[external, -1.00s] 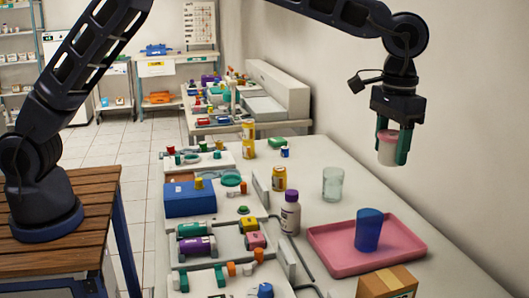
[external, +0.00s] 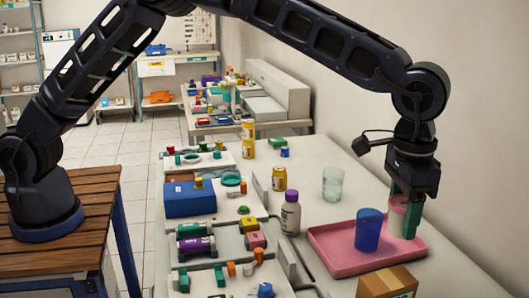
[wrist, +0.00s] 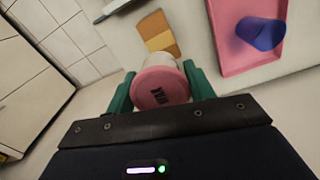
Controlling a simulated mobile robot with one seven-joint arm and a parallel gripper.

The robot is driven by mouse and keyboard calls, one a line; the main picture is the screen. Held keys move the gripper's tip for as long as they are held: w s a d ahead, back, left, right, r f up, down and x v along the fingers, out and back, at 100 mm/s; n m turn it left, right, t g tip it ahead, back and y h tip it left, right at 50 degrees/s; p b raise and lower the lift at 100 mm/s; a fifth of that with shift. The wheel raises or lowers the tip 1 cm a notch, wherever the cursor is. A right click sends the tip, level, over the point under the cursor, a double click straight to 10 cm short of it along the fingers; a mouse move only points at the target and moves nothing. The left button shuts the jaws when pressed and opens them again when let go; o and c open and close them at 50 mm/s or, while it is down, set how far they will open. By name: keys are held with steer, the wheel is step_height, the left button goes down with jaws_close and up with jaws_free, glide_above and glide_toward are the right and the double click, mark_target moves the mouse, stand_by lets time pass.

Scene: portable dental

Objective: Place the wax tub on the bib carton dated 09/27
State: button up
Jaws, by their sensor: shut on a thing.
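My gripper (external: 405,212) is shut on the wax tub, a white tub with a pink lid (wrist: 160,88) marked with dark lettering. In the wrist view the two green fingers (wrist: 160,92) press on its sides. In the external view the tub (external: 397,216) is held in the air in front of the pink tray's right part, half hidden by a finger. A brown-orange carton (external: 388,283) stands at the bottom edge of the external view. It also shows in the wrist view (wrist: 155,35), beyond the tub. I cannot read a date on it.
A pink tray (external: 335,264) holds a blue cup (external: 368,231), close behind the carton. A clear glass (external: 333,184) and a white bottle with a purple cap (external: 290,214) stand further left. The wall runs along the right. Floor tiles (wrist: 60,25) show beside the table.

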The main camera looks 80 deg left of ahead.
step_height(320, 180, down, 10)
steer(key=shift+f, duration=0.15)
stand_by(0.4)
steer(key=shift+f, duration=0.1)
steer(key=o, duration=1)
